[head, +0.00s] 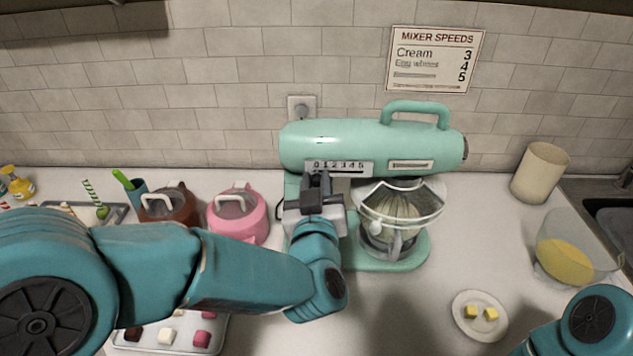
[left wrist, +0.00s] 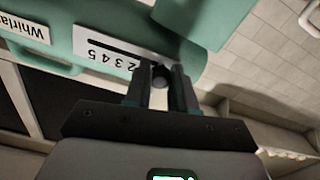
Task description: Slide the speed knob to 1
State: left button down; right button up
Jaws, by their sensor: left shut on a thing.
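The mint-green stand mixer (head: 375,146) stands on the counter by the back wall. Its white speed scale (head: 340,167), marked 0 to 5, is on the front of the head. My left gripper (head: 316,180) is in front of the scale's low-number end. In the left wrist view the scale (left wrist: 98,52) is upside down, with 2 to 5 readable. There my left gripper (left wrist: 160,80) is shut on the dark speed knob (left wrist: 160,73), beyond the 2. The fingers cover that end, so the knob's exact mark cannot be told. My right gripper is not in view.
A glass bowl (head: 398,212) with a whisk is under the mixer head. A pink canister (head: 238,222) and a brown canister (head: 168,212) stand to the left. A plate with yellow cubes (head: 480,328) and a bowl of yellow mixture (head: 572,255) are at right.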

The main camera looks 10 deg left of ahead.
pick_arm(q)
jog(key=shift+w+d+b, duration=0.15)
jog(key=shift+d+b, duration=0.25)
jog(key=shift+d, duration=0.35)
jog(key=c, duration=1)
grip_release()
jog(key=shift+a, duration=0.1)
jog(key=shift+o, duration=0.2)
jog(key=shift+a, duration=0.1)
